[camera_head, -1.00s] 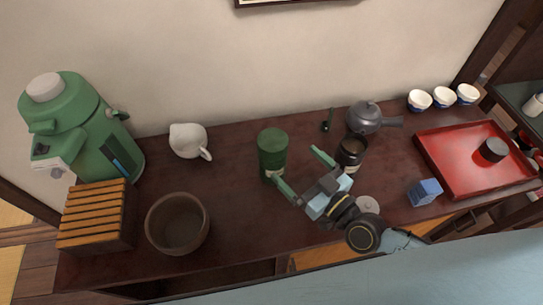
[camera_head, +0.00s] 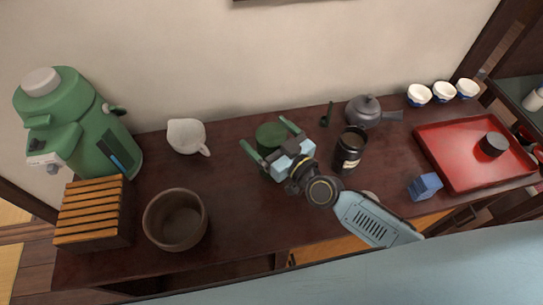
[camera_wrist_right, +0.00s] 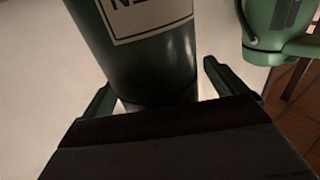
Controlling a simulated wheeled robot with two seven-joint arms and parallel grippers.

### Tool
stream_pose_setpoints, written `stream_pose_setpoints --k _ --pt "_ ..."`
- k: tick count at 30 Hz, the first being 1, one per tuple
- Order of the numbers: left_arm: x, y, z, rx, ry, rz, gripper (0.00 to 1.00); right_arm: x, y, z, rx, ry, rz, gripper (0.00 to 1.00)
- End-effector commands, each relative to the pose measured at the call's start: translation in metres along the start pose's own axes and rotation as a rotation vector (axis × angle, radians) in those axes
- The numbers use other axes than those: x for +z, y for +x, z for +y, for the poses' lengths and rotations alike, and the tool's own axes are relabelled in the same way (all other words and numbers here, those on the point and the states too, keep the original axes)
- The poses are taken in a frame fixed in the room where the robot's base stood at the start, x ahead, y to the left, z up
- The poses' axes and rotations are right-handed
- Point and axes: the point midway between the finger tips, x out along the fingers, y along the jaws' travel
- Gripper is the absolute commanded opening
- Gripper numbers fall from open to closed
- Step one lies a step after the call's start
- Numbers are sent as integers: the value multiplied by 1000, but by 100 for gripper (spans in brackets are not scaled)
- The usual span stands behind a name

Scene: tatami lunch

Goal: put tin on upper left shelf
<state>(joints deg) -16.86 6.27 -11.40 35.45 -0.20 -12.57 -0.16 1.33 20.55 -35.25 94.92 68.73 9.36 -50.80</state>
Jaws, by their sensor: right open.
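A green tin (camera_head: 268,133) stands upright on the dark wooden counter (camera_head: 235,225), in the middle of the head view. My right gripper (camera_head: 264,131) is open, with one finger on each side of the tin. In the right wrist view the tin (camera_wrist_right: 145,55) rises between the two spread fingers, with a pale label partly cut off at the top. Gaps show between the fingers and the tin there. A black tin (camera_head: 350,150) with a label stands to the right of the gripper. My left gripper is not in view. I cannot make out an upper left shelf.
A white pitcher (camera_head: 186,136), brown bowl (camera_head: 175,218), slatted wooden box (camera_head: 90,212) and green dispenser (camera_head: 75,125) stand left. A grey teapot (camera_head: 366,110), blue block (camera_head: 424,186) and red tray (camera_head: 465,175) are right. Bare counter lies between bowl and green tin.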

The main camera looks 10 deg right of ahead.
Motion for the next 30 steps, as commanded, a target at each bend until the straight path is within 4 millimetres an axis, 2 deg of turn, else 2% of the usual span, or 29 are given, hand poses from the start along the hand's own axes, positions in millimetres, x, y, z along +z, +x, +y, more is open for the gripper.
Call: stream_pose_setpoints --k 2,19,26,30 --pt "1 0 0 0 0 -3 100 0 0 0 0 0 0 95" --pt "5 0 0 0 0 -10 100 -1 0 0 1 0 2 20" --pt "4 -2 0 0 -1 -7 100 -4 0 0 1 0 2 20" --pt "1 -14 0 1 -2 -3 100 -19 0 0 2 1 3 20"
